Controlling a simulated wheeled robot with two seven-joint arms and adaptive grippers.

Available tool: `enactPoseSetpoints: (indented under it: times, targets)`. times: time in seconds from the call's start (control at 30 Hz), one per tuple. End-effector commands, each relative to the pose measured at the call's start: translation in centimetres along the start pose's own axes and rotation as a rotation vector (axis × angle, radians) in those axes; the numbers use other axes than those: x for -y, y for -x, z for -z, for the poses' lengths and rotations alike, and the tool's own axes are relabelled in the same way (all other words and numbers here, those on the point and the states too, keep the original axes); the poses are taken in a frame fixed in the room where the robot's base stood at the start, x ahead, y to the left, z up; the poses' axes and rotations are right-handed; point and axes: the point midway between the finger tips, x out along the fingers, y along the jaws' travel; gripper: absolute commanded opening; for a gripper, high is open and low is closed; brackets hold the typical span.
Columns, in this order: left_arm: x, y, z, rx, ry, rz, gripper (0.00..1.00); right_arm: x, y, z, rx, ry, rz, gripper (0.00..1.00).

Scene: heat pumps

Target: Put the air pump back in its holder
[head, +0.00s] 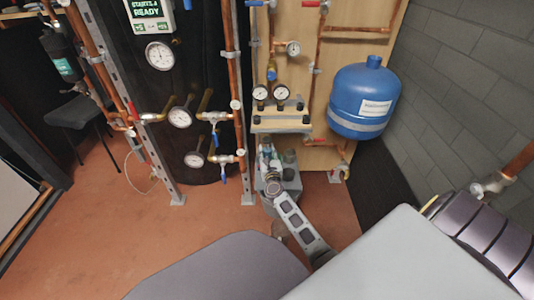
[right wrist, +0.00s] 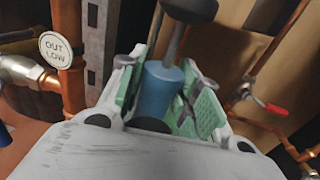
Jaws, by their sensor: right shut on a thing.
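In the right wrist view, the air pump (right wrist: 160,92) shows as a blue cylinder with a grey rod and a dark rounded top. My right gripper (right wrist: 168,82) is shut on the blue body, with a green-padded finger on each side. The lower part of the pump is hidden behind the gripper's own body. In the head view my right gripper (head: 268,160) is just below the small shelf on the wooden panel, in front of a grey unit. The pump is too small there to make out clearly. I cannot tell which part is its holder. My left gripper is out of view.
A wooden panel (head: 350,50) carries copper pipes, gauges and a shelf (head: 281,121). A blue tank (head: 364,100) hangs at its right. Pipes with valves and gauges (head: 180,117) stand left. The red floor (head: 120,240) is clear at left.

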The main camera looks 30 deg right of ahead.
Motion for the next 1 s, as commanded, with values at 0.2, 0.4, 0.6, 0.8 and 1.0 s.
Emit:
enactPoseSetpoints:
  times: [0.2,0.4,0.6,0.8,1.0]
  targets:
    - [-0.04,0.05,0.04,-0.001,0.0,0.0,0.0,-0.01,-0.07,-0.24,0.004,-0.001,0.0,0.0]
    - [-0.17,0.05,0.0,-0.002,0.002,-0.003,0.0,-0.01,-0.07,-0.17,0.003,-0.001,0.0,0.0]
    - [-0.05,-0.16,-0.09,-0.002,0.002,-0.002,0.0,-0.01,-0.07,0.03,0.004,-0.001,0.0,0.0]
    - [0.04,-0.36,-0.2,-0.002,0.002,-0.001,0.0,-0.01,-0.07,0.21,0.004,-0.001,0.0,0.0]
    - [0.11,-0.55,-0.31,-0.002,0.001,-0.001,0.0,-0.01,-0.07,0.4,0.004,0.0,0.0,0.0]
